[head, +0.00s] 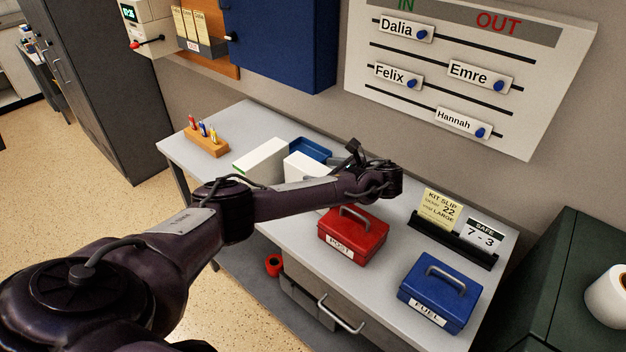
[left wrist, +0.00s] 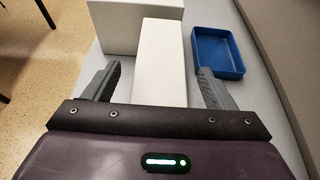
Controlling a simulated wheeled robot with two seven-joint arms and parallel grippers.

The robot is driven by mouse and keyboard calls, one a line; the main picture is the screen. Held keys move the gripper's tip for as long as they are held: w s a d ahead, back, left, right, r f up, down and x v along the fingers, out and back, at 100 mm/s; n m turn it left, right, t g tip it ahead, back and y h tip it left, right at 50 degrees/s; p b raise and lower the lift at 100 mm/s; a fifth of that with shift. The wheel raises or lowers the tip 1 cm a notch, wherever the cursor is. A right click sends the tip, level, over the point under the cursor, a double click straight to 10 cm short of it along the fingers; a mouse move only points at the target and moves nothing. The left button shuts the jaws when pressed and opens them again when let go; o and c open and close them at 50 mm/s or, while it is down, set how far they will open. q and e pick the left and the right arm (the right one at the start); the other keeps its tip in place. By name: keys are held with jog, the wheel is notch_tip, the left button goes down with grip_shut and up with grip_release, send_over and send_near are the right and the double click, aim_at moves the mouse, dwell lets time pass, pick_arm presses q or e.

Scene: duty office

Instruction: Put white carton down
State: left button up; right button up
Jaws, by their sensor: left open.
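A small white carton (head: 303,166) stands on the grey desk (head: 240,116), partly hidden by my left arm in the head view. In the left wrist view the same carton (left wrist: 160,60) lies between the two fingers of my left gripper (left wrist: 158,70). The fingers are spread, with a gap visible on each side of the carton. In the head view the left gripper (head: 329,167) points left along the desk, mostly hidden behind my arm. My right gripper is not in view.
A larger white box (head: 260,161) stands just beyond the carton. A blue tray (head: 311,149) lies on the wall side. A pen block (head: 207,142), red POST box (head: 352,238), blue FUEL box (head: 438,295) and sign holder (head: 453,240) also occupy the desk.

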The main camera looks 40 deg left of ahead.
pick_arm(q)
jog(key=shift+x, duration=0.85)
jog(key=shift+d, duration=0.1)
jog(key=shift+c, duration=0.6)
jog(key=c, duration=1.5)
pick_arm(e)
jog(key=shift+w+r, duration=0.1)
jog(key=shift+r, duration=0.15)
pick_arm(q)
jog(key=shift+r, duration=0.1)
